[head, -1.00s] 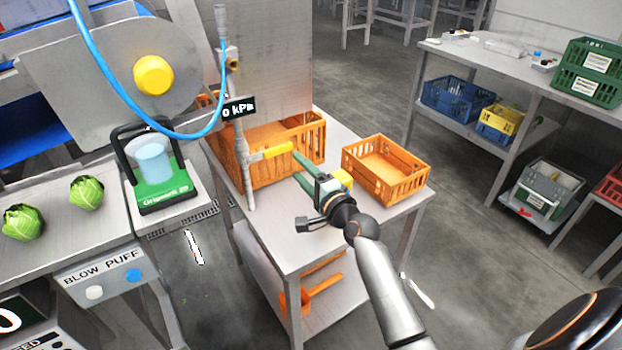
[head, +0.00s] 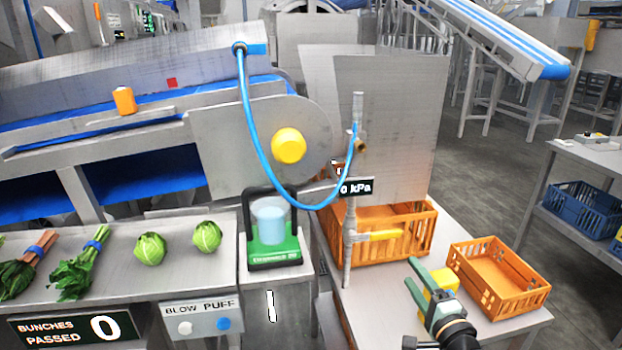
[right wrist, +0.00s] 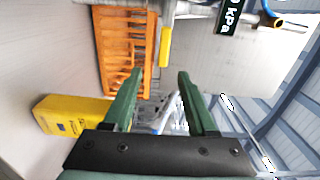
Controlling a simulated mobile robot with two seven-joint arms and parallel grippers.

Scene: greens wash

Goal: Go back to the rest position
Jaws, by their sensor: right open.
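My right gripper (head: 426,284) is at the lower right of the head view, over the metal side table (head: 385,300). Its green fingers are apart, with nothing between them. In the right wrist view the open fingers (right wrist: 158,90) point toward an orange crate (right wrist: 125,50) and a yellow valve handle (right wrist: 165,46). The yellow handle (head: 380,235) on the upright pipe (head: 349,245) stands a little left of and beyond the gripper in the head view. My left gripper is in neither view.
A large orange crate (head: 420,240) and a smaller orange crate (head: 541,289) stand on the side table. A yellow block (right wrist: 75,116) lies beside the gripper in the wrist view. Lettuces (head: 207,237), leafy bunches (head: 85,265) and a green-based device (head: 272,252) are at left.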

